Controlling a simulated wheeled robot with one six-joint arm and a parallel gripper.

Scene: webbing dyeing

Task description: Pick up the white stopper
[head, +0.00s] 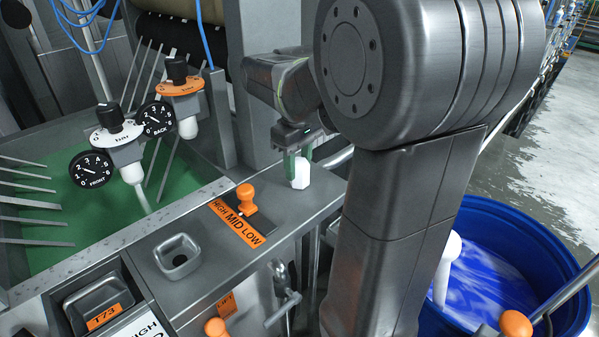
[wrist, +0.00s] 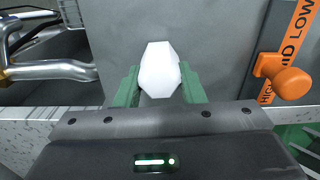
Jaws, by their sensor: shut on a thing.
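The white stopper (head: 301,172) is a small faceted white piece at the right end of the grey metal ledge (head: 318,196) in the head view. My gripper (head: 297,160) is above it, with its green fingers on either side, shut on it. In the wrist view the white stopper (wrist: 160,68) shows between the two green fingertips of my gripper (wrist: 159,88). Its lower part and whether it touches the ledge cannot be told.
Gauges (head: 91,168) stand over a green bath. A blue barrel (head: 540,262) of blue liquid is at the right.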

